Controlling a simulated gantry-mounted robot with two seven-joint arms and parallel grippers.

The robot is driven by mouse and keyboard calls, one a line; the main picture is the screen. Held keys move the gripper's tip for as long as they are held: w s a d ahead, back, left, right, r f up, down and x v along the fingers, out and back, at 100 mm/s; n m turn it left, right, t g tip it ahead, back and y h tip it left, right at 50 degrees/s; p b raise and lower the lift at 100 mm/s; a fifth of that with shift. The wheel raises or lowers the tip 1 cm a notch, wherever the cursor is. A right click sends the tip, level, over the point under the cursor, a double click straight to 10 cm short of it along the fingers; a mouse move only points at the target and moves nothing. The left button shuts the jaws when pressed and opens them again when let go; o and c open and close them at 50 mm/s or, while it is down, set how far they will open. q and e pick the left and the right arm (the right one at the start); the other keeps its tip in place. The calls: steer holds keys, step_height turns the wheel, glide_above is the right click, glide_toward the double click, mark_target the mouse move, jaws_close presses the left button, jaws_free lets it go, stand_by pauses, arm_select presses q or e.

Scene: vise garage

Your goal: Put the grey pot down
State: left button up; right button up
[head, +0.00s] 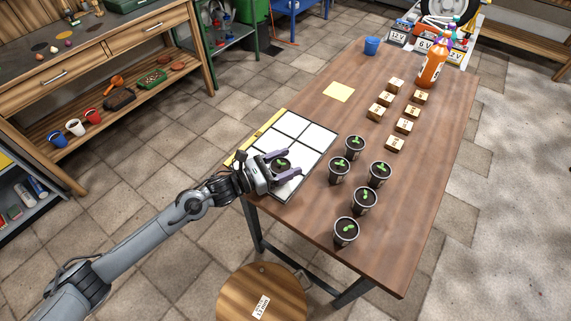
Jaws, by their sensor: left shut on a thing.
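The grey pot (282,164) holds a small green seedling and is between the fingers of my left gripper (281,166). The gripper is shut on it, over the near part of the white gridded board (312,132) on the wooden table. The pot looks upright. I cannot tell whether its base touches the board, as the gripper hides its lower part. My right gripper is not in view.
Several dark pots with seedlings (365,200) stand right of the board. A round stool (262,294) stands in front.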

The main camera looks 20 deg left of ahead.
arm_select(q)
steer(key=shift+f, duration=0.35)
steer(key=shift+f, duration=0.1)
steer(key=shift+f+b, duration=0.15)
steer(key=shift+b, duration=0.15)
steer(key=o, duration=1.1)
steer(key=shift+r, duration=0.2)
